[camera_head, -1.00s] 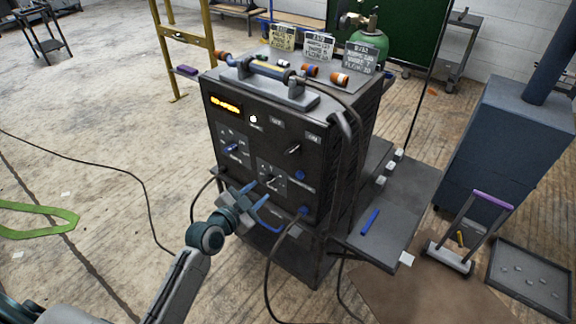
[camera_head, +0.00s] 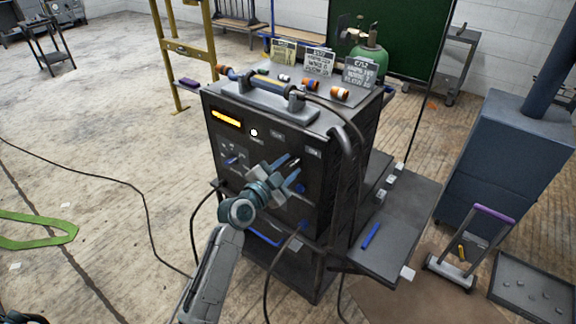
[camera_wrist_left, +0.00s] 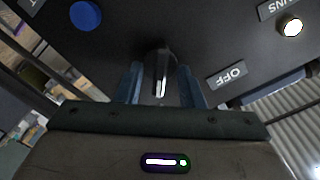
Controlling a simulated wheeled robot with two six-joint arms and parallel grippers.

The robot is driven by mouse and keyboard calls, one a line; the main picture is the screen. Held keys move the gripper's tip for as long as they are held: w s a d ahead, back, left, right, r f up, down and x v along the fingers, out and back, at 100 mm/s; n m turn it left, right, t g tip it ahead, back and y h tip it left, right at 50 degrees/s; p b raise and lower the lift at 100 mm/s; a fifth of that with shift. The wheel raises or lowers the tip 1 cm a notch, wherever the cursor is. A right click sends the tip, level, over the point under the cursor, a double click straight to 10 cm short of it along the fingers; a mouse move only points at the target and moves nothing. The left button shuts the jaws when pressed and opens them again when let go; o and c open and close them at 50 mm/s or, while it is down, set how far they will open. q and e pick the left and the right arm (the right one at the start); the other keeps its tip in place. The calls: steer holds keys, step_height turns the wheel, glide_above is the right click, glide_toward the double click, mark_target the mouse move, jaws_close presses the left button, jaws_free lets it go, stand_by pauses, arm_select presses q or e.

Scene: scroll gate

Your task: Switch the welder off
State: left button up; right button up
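The welder (camera_head: 322,180) is a dark box with a lit amber display (camera_head: 226,117) and a lit white lamp (camera_head: 254,132) on its front. My left gripper (camera_head: 287,170) is open in front of the panel's upper right. In the left wrist view, a dark switch knob with a pale pointer line (camera_wrist_left: 161,72) shows between the two blue fingers (camera_wrist_left: 162,88). Gaps seem to show on both sides; I cannot tell if either finger touches it. An OFF label (camera_wrist_left: 232,75) appears upside down beside the knob. My right gripper is not in view.
A side shelf (camera_head: 400,225) juts out at right with a blue marker. Cables hang near my left arm. A blue-grey cabinet (camera_head: 492,160) stands further right; the floor at left is mostly clear.

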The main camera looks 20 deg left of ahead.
arm_select(q)
steer(key=shift+w+d, duration=0.1)
steer(key=shift+w, duration=0.1)
steer(key=shift+c, duration=0.2)
jaws_close()
